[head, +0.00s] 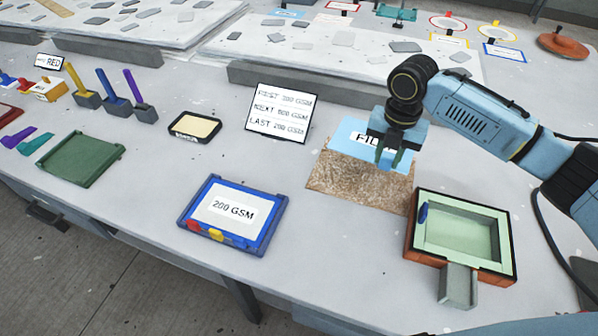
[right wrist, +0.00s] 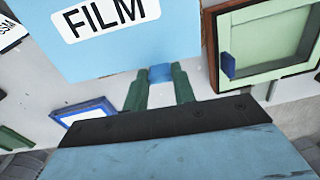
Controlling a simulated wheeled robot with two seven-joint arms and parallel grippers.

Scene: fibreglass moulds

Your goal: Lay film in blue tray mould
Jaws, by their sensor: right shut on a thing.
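My right gripper (head: 388,158) points down and is shut on the film's small blue tab (right wrist: 160,73). The film (right wrist: 185,45) fills the upper middle of the right wrist view. Whether it touches the mat is unclear. The blue tray mould (head: 185,222) stands left of the gripper near the table's front, with a white 200 GSM sheet (head: 232,207) inside; its corner shows in the right wrist view (right wrist: 70,118). My left gripper is not in view.
A green-lined box mould (head: 412,235) with a grey spout stands at right front. A green tray (head: 80,160) lies at left. A sign (head: 280,112) stands behind the blue tray. A small black-framed tray (head: 195,127) and upright brushes are further left.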

